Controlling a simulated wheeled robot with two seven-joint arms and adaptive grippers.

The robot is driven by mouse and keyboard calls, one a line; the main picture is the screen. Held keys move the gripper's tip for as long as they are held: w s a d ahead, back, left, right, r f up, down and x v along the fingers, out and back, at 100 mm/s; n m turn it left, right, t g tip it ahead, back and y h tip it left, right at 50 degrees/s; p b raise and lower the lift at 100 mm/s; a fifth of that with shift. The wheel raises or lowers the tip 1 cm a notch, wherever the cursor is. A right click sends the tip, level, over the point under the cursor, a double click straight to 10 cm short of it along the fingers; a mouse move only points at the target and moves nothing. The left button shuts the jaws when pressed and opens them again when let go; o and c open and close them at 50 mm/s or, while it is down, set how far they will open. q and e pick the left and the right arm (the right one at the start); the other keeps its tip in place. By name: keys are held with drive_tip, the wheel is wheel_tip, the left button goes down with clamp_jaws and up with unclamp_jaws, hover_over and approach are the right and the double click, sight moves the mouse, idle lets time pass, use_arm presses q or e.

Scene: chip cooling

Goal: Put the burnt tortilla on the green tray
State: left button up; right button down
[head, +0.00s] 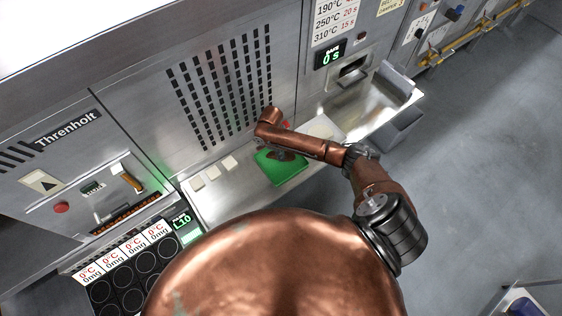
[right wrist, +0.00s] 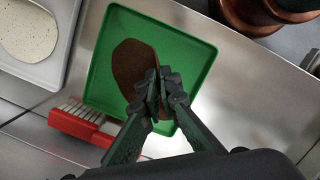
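The green tray (right wrist: 192,48) lies on the steel counter, and it also shows in the head view (head: 292,170). The burnt tortilla (right wrist: 128,62) is a dark brown disc seen foreshortened over the tray in the right wrist view. My right gripper (right wrist: 158,82) is above the tray with its fingertips close together at the tortilla's edge, and it seems shut on it. I cannot tell whether the tortilla touches the tray. In the head view, the arm partly hides the tortilla and gripper. My left gripper is not in view.
A red-handled brush (right wrist: 80,124) lies against the tray's near left side. A white tray (right wrist: 62,68) with a pale tortilla (right wrist: 30,30) is at the left. The vented machine wall (head: 220,85) stands behind.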

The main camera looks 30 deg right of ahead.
drive_tip(key=shift+f, duration=0.55)
drive_tip(key=c, duration=2.6)
unclamp_jaws()
drive_tip(key=shift+c, duration=0.2)
drive_tip(key=o, duration=0.3)
drive_tip(key=s+a+r+p, duration=0.2)
drive_tip(key=s+r+p, duration=0.1)
drive_tip(key=s+a+r+p, duration=0.1)
drive_tip(key=s+r+p, duration=0.1)
drive_tip(key=shift+a+r, duration=0.1)
drive_tip(key=shift+a, duration=0.25)
drive_tip(key=shift+r, duration=0.1)
